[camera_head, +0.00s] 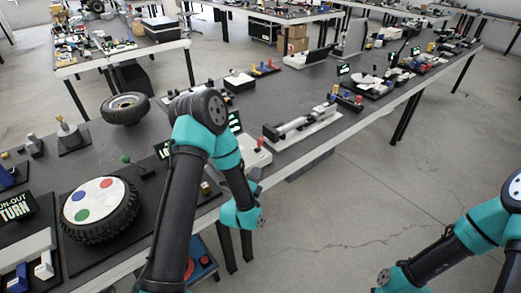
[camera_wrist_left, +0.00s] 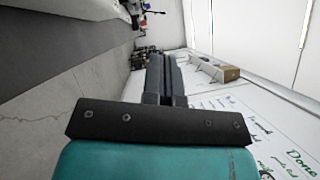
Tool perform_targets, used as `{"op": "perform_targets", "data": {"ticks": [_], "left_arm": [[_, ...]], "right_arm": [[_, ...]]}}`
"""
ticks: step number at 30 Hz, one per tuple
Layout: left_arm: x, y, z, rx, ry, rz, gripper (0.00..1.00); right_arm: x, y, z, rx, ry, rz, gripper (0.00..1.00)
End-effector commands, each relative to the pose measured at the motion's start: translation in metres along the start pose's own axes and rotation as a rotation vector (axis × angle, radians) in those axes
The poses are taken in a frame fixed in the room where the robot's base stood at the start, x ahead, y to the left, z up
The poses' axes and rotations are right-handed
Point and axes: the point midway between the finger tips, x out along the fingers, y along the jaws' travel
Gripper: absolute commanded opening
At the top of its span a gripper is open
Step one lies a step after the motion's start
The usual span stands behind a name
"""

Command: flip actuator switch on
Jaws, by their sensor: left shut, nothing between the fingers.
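A device with a dark cylinder on a white base (camera_head: 302,128), which looks like the actuator, lies along the near edge of the long bench. I cannot make out its switch. My left gripper (camera_wrist_left: 164,65) is shut and empty in the left wrist view, its two dark fingers together. In the head view my left arm bends over the bench edge, its wrist hanging left of and below the actuator; the fingers are barely visible there. My right arm shows at the lower right, over the floor, with its gripper out of frame.
A white unit with a red button (camera_head: 255,150) sits partly behind my left arm. A wheel with coloured dots (camera_head: 100,205) and a tire (camera_head: 125,108) lie on the bench. More stations line the bench to the right. The floor beside it is open.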

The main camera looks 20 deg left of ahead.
Motion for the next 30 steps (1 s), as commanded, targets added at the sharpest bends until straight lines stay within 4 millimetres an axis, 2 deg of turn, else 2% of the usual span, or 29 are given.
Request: {"op": "perform_targets", "data": {"ticks": [15,21,30], "left_arm": [[0.086,-0.001,0.000,0.000,-0.001,-0.003,0.00],[0.104,-0.001,0.021,-0.001,-0.001,-0.001,0.00],[0.112,0.000,0.029,-0.001,0.001,0.001,0.00]], "right_arm": [[0.000,0.000,0.000,0.000,0.000,0.000,0.43],[0.000,0.000,0.000,0.000,0.000,0.000,0.43],[0.000,0.000,0.000,0.000,0.000,0.000,0.43]]}}
